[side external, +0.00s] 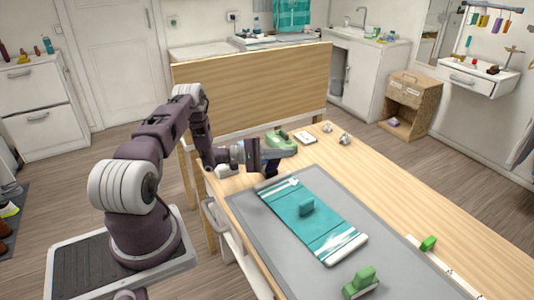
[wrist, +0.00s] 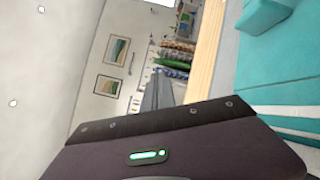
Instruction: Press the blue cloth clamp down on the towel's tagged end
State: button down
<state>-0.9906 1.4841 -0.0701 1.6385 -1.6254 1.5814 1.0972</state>
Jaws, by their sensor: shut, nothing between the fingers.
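The teal towel (side external: 318,222), with white bands at both ends, lies flat on a grey mat (side external: 262,212). It also shows in the wrist view (wrist: 288,92). A small white patch near its far end may be the tag. A teal-blue block, apparently the blue cloth clamp (side external: 306,206), stands on the middle of the towel. It also appears at the top right of the wrist view (wrist: 266,12). My gripper (side external: 289,152) is shut and empty, held sideways above the table beyond the towel's far end, apart from both. My shut fingers show grey in the wrist view (wrist: 157,92).
A green clamp-like piece (side external: 360,282) stands near the mat's front edge, and another (side external: 428,243) lies at the right. A green object (side external: 278,138) sits close behind my gripper. Small metal pieces (side external: 345,138) and a white card (side external: 305,138) are at the back.

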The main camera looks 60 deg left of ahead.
jog(key=s+a+r+m+g+y, duration=0.2)
jog(key=a+r+m+g+y, duration=0.15)
jog(key=a+m+g, duration=0.4)
jog(key=s+a+r+m+g+y, duration=0.2)
jog(key=a+r+m+g, duration=0.3)
jog(key=a+m, duration=0.4)
jog(key=shift+m, duration=0.65)
jog(key=shift+s+d+r+x, duration=0.15)
jog(key=shift+d+x, duration=0.3)
jog(key=shift+x, duration=1.8)
jog(key=shift+s+d+r+x, duration=0.1)
jog(key=shift+s+d+x, duration=0.25)
jog(key=shift+x, duration=1.95)
jog(key=shift+s+d+r+x, duration=0.1)
jog(key=shift+d+x, duration=0.4)
jog(key=shift+x, duration=1.75)
